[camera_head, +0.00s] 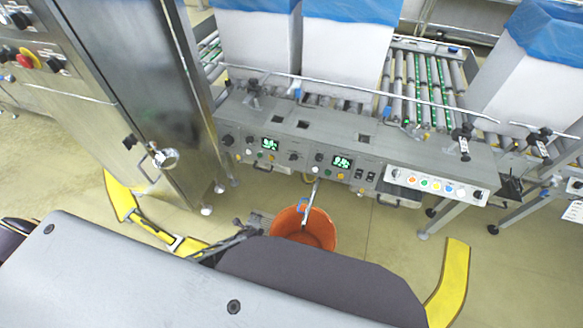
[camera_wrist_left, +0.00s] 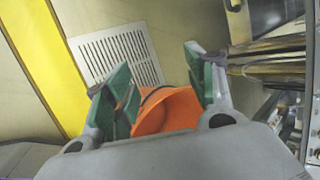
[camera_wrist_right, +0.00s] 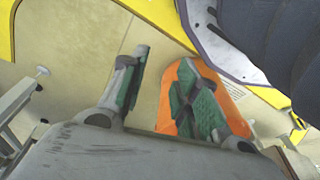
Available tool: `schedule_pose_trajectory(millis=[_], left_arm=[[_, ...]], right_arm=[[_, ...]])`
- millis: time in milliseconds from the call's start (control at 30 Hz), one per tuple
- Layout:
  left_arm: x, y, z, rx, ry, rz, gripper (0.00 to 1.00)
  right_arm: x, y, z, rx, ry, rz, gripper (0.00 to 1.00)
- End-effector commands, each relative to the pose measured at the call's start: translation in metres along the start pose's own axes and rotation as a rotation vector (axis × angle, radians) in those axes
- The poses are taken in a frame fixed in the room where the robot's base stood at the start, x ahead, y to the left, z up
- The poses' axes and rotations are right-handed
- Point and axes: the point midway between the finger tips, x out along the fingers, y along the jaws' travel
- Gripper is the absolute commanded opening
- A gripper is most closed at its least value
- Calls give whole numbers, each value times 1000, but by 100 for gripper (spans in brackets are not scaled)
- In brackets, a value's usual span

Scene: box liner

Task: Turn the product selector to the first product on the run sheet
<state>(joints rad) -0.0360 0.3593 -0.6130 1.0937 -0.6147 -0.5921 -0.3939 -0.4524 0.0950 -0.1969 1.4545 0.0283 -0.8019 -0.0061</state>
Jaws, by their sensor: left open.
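A grey control console (camera_head: 385,152) crosses the middle of the head view, with two lit green displays and several black knobs, including one at its left (camera_head: 228,140). I cannot tell which knob is the product selector. A white button strip (camera_head: 437,186) sits at its right end. A white label or sheet (camera_head: 575,211) shows at the right edge, unreadable; I cannot tell if it is the run sheet. My left gripper (camera_wrist_left: 158,80) is open and empty, low in front of the console. My right gripper (camera_wrist_right: 165,75) is open and empty in its wrist view, apart from any knob.
An orange bucket (camera_head: 318,232) stands on the floor below the console. A steel cabinet (camera_head: 150,90) with a handle stands at left.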

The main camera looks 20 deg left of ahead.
Motion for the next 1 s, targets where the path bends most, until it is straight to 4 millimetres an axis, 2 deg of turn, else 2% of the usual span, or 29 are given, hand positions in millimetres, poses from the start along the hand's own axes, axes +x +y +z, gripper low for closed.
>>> schedule_pose_trajectory(millis=[100,400,733,1000], left_arm=[[10,-20,-4,82,-14,-57,55],[18,-66,-13,278,-62,-193,55],[17,-113,-25,476,-136,-346,55],[9,-145,-38,622,-205,-472,55]], right_arm=[[2,-2,-10,0,11,-4,31],[-8,-6,-33,-1,28,-14,31],[-24,-10,-52,-3,47,-25,31],[-40,-14,-64,-6,63,-34,31]])
